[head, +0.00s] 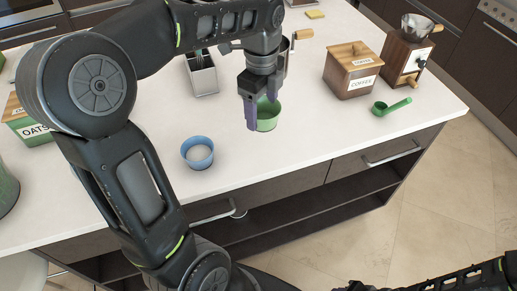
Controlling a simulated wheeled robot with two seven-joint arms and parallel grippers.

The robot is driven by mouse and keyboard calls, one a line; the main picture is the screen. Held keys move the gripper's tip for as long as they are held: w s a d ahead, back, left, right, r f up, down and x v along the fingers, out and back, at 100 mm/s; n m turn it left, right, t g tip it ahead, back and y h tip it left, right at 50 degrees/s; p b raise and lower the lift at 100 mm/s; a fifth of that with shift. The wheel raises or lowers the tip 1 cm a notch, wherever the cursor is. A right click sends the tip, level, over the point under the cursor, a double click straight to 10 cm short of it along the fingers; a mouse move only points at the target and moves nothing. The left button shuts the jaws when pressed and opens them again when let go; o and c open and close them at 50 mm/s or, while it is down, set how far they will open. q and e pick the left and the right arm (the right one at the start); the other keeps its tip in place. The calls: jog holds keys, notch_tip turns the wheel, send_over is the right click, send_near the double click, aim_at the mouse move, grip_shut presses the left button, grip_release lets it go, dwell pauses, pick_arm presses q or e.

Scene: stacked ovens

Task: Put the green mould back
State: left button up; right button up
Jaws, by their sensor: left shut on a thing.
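The green mould (267,119) is a small round cup near the front middle of the white counter. My left gripper (261,109) points down at it, with its purple fingers shut on the mould's rim. The fingers hide part of the mould. I cannot tell whether its base touches the counter. A blue mould (197,152) with pale contents stands on the counter to the left, near the front edge. My right gripper is not in view; only part of that arm shows at the bottom right.
A wooden coffee box (351,70), a coffee grinder (408,54) and a green scoop (391,106) stand on the right. A metal utensil holder (203,77) is behind the blue mould. A green oats box (32,128) is at the left.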

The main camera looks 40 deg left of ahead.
pick_arm(q)
jog(key=shift+s+a+r+m, duration=0.2)
jog(key=shift+s+a+m, duration=0.2)
jog(key=shift+m, duration=0.2)
jog(key=shift+f, duration=0.1)
jog(key=shift+f, duration=3.05)
jog(key=shift+f, duration=0.1)
jog(key=shift+d+f+p, duration=0.1)
jog(key=shift+f+p, duration=0.35)
jog(key=shift+f, duration=1.35)
jog(key=shift+f, duration=0.1)
jog(key=o, duration=1.4)
